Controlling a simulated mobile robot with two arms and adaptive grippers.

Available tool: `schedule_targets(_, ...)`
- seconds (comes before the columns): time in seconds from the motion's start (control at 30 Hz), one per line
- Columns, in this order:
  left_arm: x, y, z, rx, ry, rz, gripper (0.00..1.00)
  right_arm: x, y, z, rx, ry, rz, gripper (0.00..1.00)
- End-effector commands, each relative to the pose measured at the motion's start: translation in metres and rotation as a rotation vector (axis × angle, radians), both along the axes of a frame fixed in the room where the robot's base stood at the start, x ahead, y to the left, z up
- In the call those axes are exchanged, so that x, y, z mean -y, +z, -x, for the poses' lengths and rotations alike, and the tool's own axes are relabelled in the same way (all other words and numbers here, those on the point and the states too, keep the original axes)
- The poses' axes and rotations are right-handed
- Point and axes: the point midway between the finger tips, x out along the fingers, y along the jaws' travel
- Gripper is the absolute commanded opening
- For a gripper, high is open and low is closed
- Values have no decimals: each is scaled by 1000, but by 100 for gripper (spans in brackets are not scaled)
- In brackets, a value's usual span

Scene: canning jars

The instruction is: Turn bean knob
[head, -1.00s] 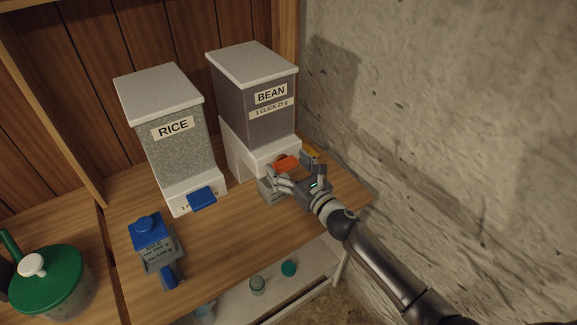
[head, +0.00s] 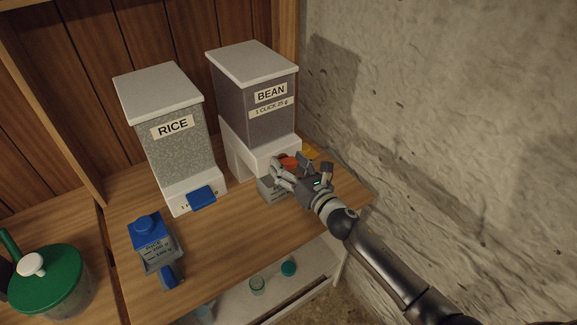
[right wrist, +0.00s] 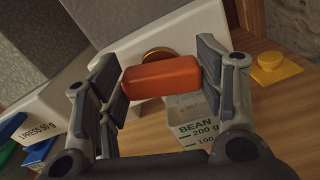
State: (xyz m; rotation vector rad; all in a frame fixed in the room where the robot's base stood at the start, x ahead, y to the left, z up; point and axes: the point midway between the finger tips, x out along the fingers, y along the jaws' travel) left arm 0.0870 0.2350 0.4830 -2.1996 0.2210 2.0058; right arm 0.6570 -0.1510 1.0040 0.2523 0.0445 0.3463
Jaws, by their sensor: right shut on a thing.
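The bean dispenser (head: 255,112) stands at the back right of the counter, with a grey bin labelled BEAN and a white base. Its orange bar-shaped knob (head: 289,162) is on the front of the base, partly hidden by my right gripper (head: 284,174). In the right wrist view the knob (right wrist: 162,76) lies across the space between the fingers of my right gripper (right wrist: 160,85), which is shut on its ends. A clear measuring cup marked BEAN (right wrist: 195,125) stands below the knob. My left gripper is not in view.
The rice dispenser (head: 170,125) with a blue press tab (head: 201,197) stands to the left. A blue-lidded rice cup (head: 152,240) is in front of it. A green-lidded pot (head: 48,285) is at far left. A rough wall (head: 440,120) rises close on the right.

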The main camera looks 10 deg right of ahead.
Motion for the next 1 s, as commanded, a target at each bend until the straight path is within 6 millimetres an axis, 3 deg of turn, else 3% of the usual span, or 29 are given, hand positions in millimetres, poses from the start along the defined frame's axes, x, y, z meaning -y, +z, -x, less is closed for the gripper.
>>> schedule_targets(1.0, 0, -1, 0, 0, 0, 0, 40, 4, -4, -2, -330, 0, -910, 39)
